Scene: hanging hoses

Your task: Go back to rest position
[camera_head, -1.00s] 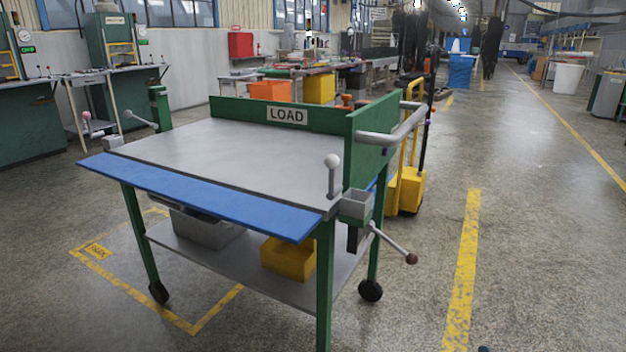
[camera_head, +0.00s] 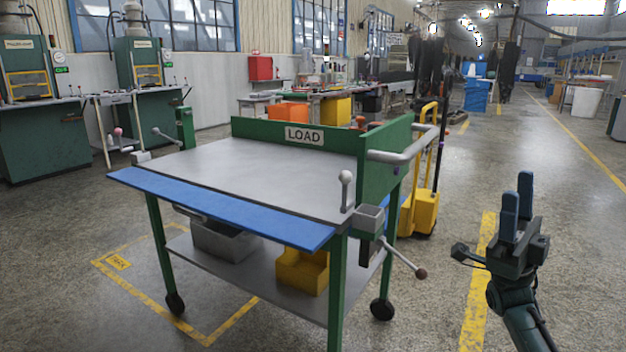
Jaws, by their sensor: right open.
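My right gripper (camera_head: 517,208) is at the lower right of the head view, raised with its two blue fingers pointing up. The fingers are apart and nothing is between them. It is to the right of the cart, over open floor, and touches nothing. My left gripper is not in the head view. The green cart (camera_head: 250,185) marked LOAD stands in the middle, with an empty grey top and a blue front strip (camera_head: 215,207).
The cart has a push bar (camera_head: 402,152) and a lever (camera_head: 403,259) on its right side. A grey bin (camera_head: 222,240) and a yellow bin (camera_head: 302,270) sit on its lower shelf. A yellow hand truck (camera_head: 425,205) stands behind it.

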